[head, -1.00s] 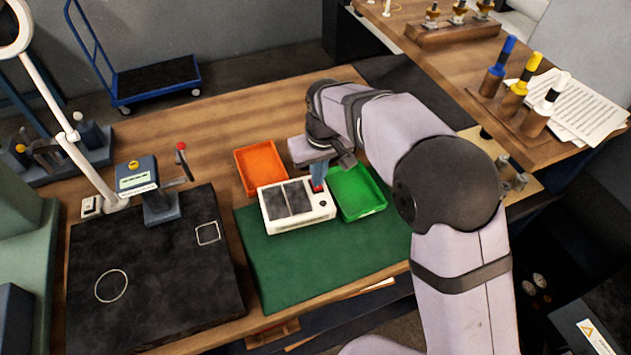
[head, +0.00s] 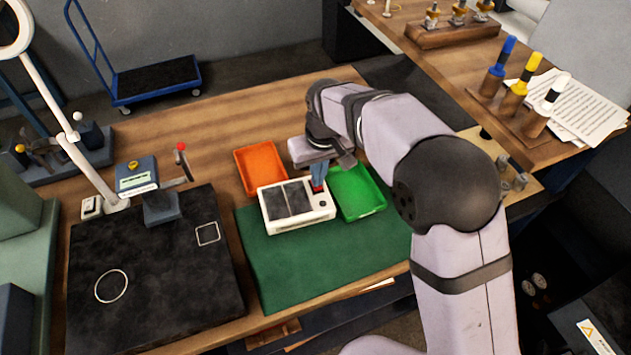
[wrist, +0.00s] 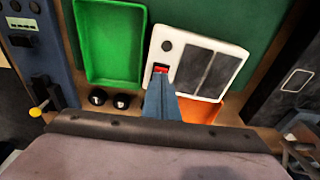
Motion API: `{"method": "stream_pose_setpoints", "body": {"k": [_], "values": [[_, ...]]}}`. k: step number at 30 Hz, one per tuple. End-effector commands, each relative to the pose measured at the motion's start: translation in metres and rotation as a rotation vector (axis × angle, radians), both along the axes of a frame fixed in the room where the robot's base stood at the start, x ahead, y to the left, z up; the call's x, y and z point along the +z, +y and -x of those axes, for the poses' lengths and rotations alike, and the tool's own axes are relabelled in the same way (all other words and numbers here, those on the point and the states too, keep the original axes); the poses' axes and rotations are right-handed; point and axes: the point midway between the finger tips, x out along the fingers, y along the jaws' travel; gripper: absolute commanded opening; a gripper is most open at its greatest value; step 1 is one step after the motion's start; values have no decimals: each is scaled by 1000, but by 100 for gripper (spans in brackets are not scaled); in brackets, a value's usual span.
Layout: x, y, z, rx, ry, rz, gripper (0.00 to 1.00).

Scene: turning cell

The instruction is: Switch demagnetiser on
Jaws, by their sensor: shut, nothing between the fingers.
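The demagnetiser is a white box (head: 290,222) with dark plates on top, at the back edge of the green mat. It also shows in the wrist view (wrist: 235,68). A red switch (wrist: 160,68) sits in its top near one edge, beside a dark round knob. My gripper (head: 318,183) is shut and empty, pointing down at the switch. In the wrist view its blue fingertips (wrist: 160,78) are right at the switch and cover part of it. I cannot tell whether they touch it or which way the switch is set.
A green tray (head: 378,207) stands close to the right of the box, and an orange tray (head: 240,168) behind it to the left. A black plate (head: 160,285) with a gauge stand (head: 160,208) lies to the left. The green mat (head: 330,265) in front is clear.

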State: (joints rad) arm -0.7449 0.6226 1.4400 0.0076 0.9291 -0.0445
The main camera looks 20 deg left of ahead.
Motion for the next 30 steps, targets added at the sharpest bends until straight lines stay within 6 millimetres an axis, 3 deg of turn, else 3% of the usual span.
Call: {"method": "stream_pose_setpoints", "body": {"k": [30], "values": [[-5, 0, 0, 0, 1, 1, 0]]}}
